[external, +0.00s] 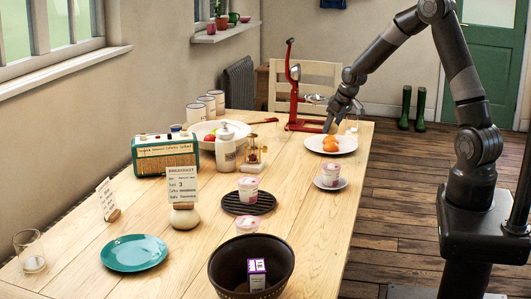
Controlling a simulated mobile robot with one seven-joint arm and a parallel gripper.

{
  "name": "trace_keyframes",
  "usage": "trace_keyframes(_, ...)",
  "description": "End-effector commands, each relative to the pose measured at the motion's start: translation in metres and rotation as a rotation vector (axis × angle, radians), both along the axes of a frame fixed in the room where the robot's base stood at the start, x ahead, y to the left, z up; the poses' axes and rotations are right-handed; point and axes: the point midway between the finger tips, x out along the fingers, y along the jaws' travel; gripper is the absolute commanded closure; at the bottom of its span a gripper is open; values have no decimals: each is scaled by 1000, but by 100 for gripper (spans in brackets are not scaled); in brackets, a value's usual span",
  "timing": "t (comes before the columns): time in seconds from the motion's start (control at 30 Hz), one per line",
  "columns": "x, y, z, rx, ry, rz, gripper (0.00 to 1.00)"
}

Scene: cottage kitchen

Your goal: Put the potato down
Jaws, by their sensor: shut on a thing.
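My gripper (331,128) points down over the white plate (345,148) near the right edge of the wooden table, toward its far end. It is shut on the potato, which is small here and hard to tell apart from the rounded orange-brown things (329,145) at the fingertips, low over the plate. I cannot tell whether the potato touches the plate.
A red stand-like device (292,90) stands just left of my gripper. A small saucer with a tub (331,172) is nearer the camera. A white bowl (203,143), a radio (165,153), a teal plate (135,253) and a dark bowl (225,268) are also on the table.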

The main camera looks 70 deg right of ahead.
Motion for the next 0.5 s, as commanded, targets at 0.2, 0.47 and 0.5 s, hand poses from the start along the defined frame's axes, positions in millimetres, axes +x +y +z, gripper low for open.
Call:
trace_keyframes(0.2, 33, 25, -24, 1, 2, 8, 63)
trace_keyframes(0.47, 71, 52, -53, 0, 2, 5, 63)
trace_keyframes(0.5, 76, 55, -56, -1, 1, 6, 63)
